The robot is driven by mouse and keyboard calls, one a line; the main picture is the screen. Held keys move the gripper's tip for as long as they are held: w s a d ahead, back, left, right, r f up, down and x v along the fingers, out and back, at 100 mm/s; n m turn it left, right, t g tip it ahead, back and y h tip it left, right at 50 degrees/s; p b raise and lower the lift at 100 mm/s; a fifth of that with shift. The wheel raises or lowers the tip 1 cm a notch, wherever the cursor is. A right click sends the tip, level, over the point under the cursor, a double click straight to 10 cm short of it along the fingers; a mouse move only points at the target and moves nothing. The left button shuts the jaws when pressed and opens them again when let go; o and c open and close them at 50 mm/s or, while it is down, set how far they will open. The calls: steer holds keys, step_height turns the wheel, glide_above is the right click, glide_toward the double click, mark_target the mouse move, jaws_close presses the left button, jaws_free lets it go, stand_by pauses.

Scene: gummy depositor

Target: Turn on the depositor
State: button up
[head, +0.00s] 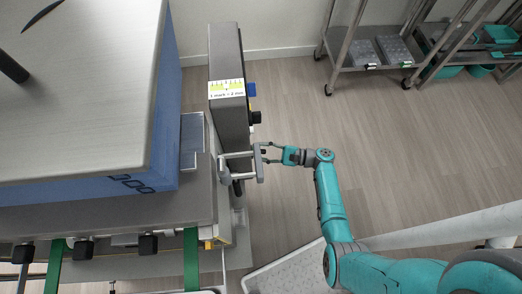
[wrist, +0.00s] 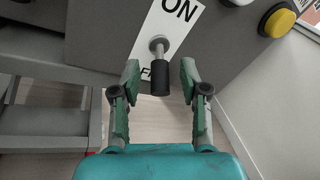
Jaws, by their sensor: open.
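The depositor (head: 85,80) is the large machine with a steel top and blue side at the left of the head view. In the wrist view, a switch lever (wrist: 160,80) with a metal stem and black tip stands out from a grey panel. Its white label (wrist: 175,15) reads ON at the top; letters at the bottom are partly hidden behind the lever. The lever tip points down, toward those letters. My gripper (wrist: 160,76) is open, one finger on each side of the black tip, with gaps showing on both sides. In the head view my gripper (head: 266,153) is beside the machine's right side.
A tall grey box (head: 228,60) with a ruler label stands behind my gripper. Metal shelves (head: 365,45) stand at the back right. The floor between is clear.

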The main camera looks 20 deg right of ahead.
steer(key=shift+w+a, duration=0.25)
steer(key=shift+a, duration=0.15)
jaws_close()
